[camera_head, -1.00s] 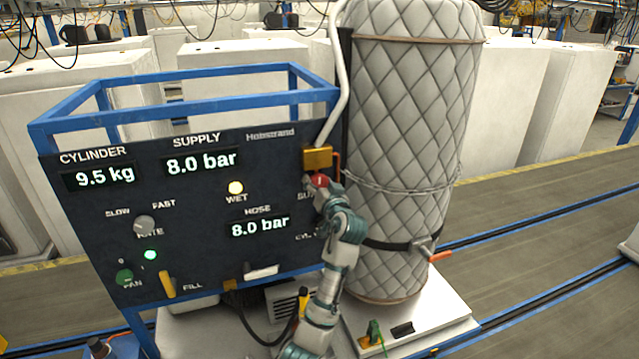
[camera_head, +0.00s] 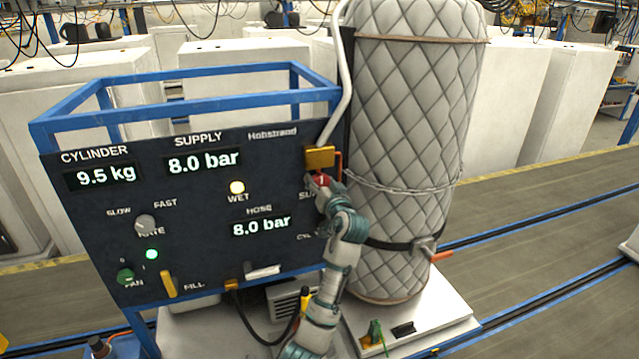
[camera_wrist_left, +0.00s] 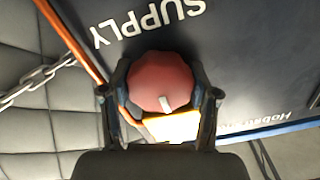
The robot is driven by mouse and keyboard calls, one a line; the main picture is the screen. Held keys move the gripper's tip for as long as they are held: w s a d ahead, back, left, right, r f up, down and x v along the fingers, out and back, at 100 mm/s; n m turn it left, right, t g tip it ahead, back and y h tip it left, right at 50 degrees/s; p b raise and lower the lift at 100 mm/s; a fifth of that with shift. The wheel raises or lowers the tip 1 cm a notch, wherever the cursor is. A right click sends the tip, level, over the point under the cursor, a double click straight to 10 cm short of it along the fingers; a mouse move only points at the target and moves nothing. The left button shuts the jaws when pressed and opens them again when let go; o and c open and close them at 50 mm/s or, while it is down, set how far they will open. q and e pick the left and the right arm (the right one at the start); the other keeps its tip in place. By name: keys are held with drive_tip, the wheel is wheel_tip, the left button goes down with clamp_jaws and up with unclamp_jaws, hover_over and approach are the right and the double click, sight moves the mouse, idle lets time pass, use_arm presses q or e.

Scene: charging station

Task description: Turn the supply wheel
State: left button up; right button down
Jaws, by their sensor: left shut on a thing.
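The supply wheel (camera_head: 321,181) is a small red knob at the right edge of the dark panel (camera_head: 195,235), just below a yellow block (camera_head: 319,157). In the left wrist view the red wheel (camera_wrist_left: 162,82) shows a lobed rim and a pale pointer mark. My left gripper (camera_head: 318,190) is shut on the wheel, with one finger on each side of it in the left wrist view (camera_wrist_left: 162,100). The arm hides part of the SUPPLY lettering in the head view. The supply display (camera_head: 203,162) reads 8.0 bar. My right gripper is not in view.
A quilted tank (camera_head: 410,130) with a chain (camera_head: 400,189) stands close to the right of the wheel. A blue frame (camera_head: 190,90) tops the panel. A white pipe (camera_head: 340,80) rises above the yellow block.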

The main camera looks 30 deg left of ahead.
use_arm(q)
drive_tip(key=shift+r, duration=0.2)
idle(0.4)
drive_tip(key=o, duration=1.1)
drive_tip(key=shift+d, duration=0.1)
drive_tip(key=shift+o, duration=0.2)
drive_tip(key=shift+d, duration=0.1)
drive_tip(key=shift+d, duration=0.1)
drive_tip(key=shift+s+d+f, duration=0.1)
drive_tip(key=shift+s+d, duration=0.05)
drive_tip(key=shift+d, duration=0.05)
drive_tip(key=v, duration=1.1)
drive_tip(key=shift+d, duration=0.25)
